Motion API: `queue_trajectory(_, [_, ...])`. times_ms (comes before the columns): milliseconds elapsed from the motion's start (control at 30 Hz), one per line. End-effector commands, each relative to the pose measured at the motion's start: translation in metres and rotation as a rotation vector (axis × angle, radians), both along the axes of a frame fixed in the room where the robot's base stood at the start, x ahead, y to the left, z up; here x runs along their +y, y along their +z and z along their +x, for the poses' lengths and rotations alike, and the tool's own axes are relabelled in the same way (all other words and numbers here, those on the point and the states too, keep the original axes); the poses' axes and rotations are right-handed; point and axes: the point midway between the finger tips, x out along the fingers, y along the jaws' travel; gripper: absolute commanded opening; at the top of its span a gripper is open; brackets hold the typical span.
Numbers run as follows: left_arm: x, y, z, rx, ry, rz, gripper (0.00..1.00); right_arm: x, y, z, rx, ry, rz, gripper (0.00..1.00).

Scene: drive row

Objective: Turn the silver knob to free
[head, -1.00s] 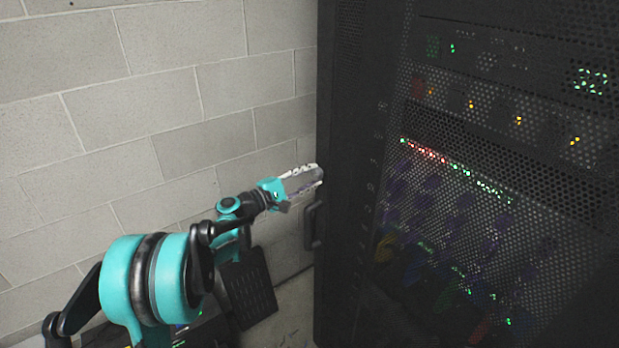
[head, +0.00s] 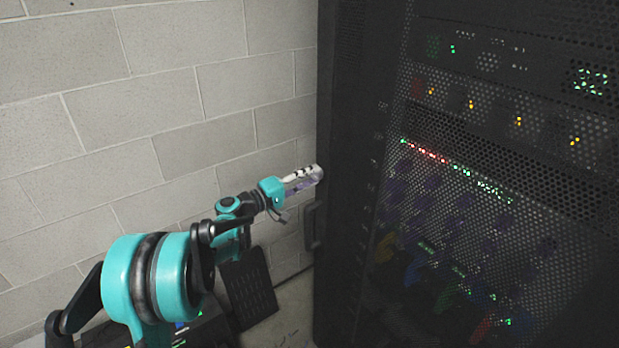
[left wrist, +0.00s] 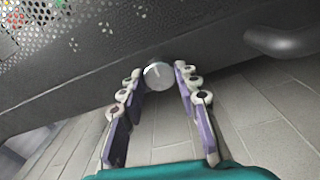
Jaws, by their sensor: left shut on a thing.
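The silver knob (left wrist: 159,75) is a round, pale metal disc on the black cabinet door's edge in the left wrist view. My left gripper (left wrist: 160,80) has its two purple-and-white fingers on either side of the knob, shut on it. My right gripper is not in view.
A black door handle (head: 312,225) sits just below my left gripper in the head view. A pale block wall (head: 150,110) stands behind my left arm. The perforated cabinet door (head: 470,200) fills the right side, with lights and cables behind it.

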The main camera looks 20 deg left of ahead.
Motion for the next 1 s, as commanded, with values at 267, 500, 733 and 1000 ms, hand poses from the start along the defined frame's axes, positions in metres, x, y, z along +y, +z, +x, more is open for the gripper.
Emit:
queue_trajectory(267, [-0.001,-0.001,0.000,-0.002,-0.001,0.006,0.03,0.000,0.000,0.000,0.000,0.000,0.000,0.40])
queue_trajectory(500, [-0.001,-0.001,0.000,-0.001,-0.001,0.005,0.53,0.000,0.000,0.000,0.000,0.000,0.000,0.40])
queue_trajectory(733, [0.000,-0.001,0.000,-0.002,-0.001,0.004,0.53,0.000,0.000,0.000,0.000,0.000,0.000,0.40])
queue_trajectory(1000, [0.020,-0.001,-0.024,-0.001,0.003,0.004,0.53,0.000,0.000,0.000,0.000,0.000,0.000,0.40])
